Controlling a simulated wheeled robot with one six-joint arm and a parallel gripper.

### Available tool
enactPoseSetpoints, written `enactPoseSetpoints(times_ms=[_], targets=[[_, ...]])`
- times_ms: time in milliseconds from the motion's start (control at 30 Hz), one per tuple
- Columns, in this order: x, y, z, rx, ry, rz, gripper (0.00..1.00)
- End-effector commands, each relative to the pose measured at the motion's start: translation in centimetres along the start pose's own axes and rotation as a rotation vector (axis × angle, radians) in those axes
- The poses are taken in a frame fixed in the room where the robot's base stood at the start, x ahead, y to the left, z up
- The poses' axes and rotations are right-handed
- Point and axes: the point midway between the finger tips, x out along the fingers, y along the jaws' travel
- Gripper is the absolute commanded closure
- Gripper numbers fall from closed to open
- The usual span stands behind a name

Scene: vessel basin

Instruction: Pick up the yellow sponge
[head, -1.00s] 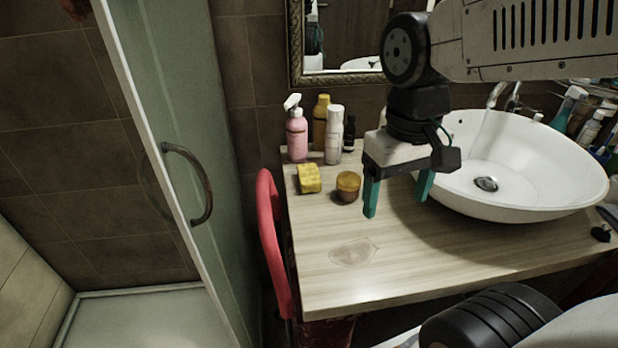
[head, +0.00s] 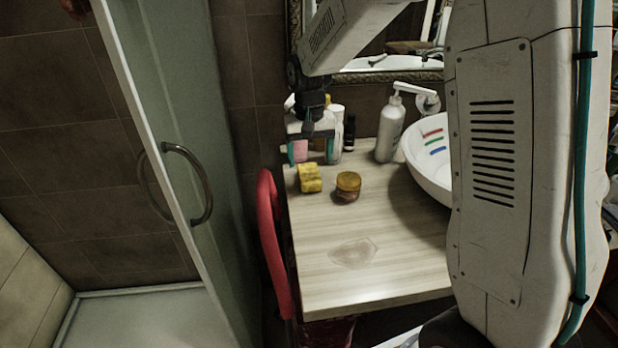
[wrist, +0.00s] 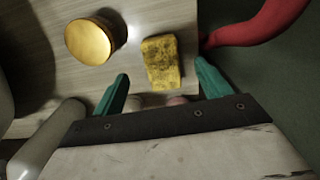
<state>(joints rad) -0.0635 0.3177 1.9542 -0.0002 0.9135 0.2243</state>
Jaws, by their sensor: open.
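The yellow sponge (head: 310,178) lies on the wooden counter near its left edge, left of a small jar. In the wrist view the sponge (wrist: 161,62) is whole and unobstructed, just beyond the fingertips and between their lines. My gripper (head: 314,156) is open and empty, with teal fingers apart. In the head view it appears behind the sponge, in front of the bottles. The teal fingertips also show in the wrist view (wrist: 161,72). Fingers and sponge look apart.
An amber-lidded jar (head: 347,187) stands right of the sponge. Bottles, including a white one (head: 337,130), stand behind. A pump bottle (head: 389,132) and white basin (head: 428,165) are further right. A red chair (head: 272,240) borders the counter's left edge. The front counter (head: 390,270) is clear.

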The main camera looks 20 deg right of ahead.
Motion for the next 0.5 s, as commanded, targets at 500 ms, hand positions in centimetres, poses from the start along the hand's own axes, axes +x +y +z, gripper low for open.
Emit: enactPoseSetpoints(times_ms=[500], targets=[[4.7,0.0,-1.8,0.035,0.040,-0.010,0.24]])
